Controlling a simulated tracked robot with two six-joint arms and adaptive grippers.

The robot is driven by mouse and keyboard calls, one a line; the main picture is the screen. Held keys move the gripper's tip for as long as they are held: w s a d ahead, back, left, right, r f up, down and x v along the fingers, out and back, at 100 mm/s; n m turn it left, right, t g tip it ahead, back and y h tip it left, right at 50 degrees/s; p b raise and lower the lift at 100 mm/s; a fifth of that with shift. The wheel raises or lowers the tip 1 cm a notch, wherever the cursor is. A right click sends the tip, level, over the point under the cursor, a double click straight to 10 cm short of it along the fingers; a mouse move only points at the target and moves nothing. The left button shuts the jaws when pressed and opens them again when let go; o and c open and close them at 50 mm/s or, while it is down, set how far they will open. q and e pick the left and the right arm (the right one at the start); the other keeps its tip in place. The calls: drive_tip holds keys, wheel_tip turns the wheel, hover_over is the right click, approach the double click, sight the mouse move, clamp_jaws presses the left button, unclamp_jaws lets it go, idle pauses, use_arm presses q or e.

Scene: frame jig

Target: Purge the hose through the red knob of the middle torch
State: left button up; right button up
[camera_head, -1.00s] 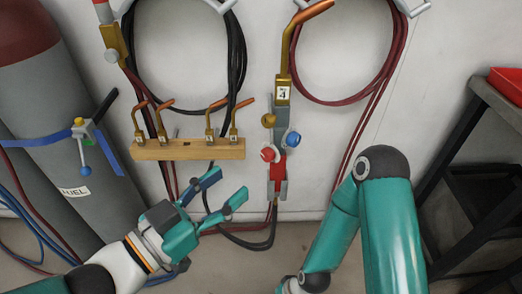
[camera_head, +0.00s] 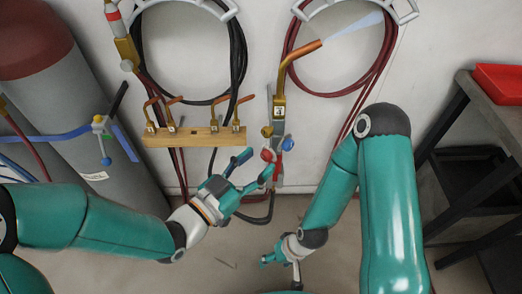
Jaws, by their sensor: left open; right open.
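The middle torch (camera_head: 279,113) hangs upright on the wall, with a gold body, a number label and a bent copper tip (camera_head: 305,49). A pale bluish cone (camera_head: 354,34) spreads from the tip to the upper right. The red knob (camera_head: 267,155) is low on its left side; the blue knob (camera_head: 287,143) is on the right. My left gripper (camera_head: 256,166) is open, its fingertips close beside the red knob. I cannot tell whether they touch it; one finger partly covers the torch's lower part. My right gripper (camera_head: 272,259) is open and low, away from the torch.
A wooden rack (camera_head: 192,137) with several copper tips is left of the torch. Gas cylinders (camera_head: 60,110) stand at left, strapped with blue. Coiled hoses (camera_head: 240,60) hang on the wall. A dark shelf (camera_head: 480,125) with a red tray (camera_head: 498,83) is at right.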

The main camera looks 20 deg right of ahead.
use_arm(q)
drive_tip(key=shift+x, duration=0.8)
drive_tip(key=shift+f, duration=0.1)
